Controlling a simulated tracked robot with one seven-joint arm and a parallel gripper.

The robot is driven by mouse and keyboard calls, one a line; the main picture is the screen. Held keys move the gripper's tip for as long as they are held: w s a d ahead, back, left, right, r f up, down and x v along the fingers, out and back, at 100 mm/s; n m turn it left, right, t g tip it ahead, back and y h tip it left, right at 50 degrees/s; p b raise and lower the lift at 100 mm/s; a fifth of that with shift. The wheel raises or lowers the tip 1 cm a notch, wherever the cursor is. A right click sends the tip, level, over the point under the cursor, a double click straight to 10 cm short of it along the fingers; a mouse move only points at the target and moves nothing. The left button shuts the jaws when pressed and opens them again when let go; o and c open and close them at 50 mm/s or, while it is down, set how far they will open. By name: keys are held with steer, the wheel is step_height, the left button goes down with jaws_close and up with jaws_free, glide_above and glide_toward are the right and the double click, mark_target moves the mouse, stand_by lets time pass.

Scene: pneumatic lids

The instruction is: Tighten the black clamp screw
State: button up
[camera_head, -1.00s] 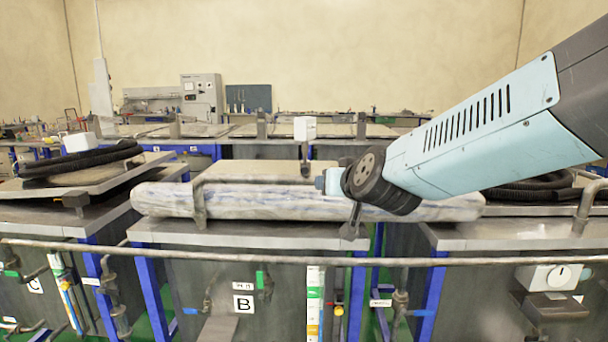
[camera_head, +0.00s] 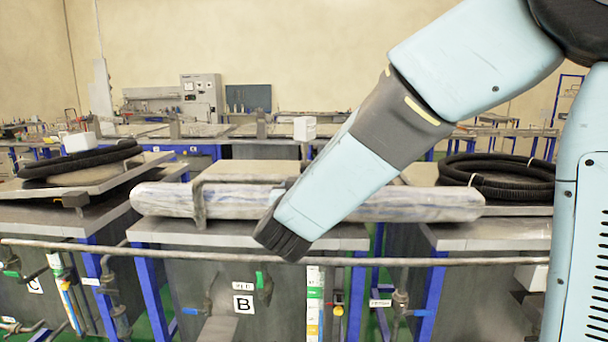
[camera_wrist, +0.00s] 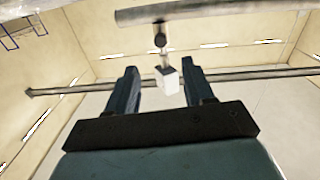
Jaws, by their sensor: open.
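My gripper (camera_wrist: 158,80) shows in the wrist view with its two dark blue fingers apart and nothing between them in their grasp. In the head view its fingers are hidden behind my arm's dark end, in front of the long roll on bench B. A small dark rod with a rounded knob (camera_wrist: 160,40) hangs below a thick grey bar (camera_wrist: 200,10), beyond the fingertips; it may be the black clamp screw, but I cannot tell. A white block (camera_wrist: 167,81) appears beyond the fingers. A grey clamp frame (camera_head: 198,205) crosses the roll; its right side is hidden by my arm.
The pale wrapped roll (camera_head: 420,204) lies across the bench. A grey rail (camera_head: 450,261) runs along the front. Black coiled hoses lie on the right bench (camera_head: 500,180) and left bench (camera_head: 75,160). A white box (camera_head: 304,128) stands behind.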

steer(key=w, duration=1.1)
steer(key=shift+w+d, duration=0.15)
steer(key=shift+d, duration=0.1)
jaws_close()
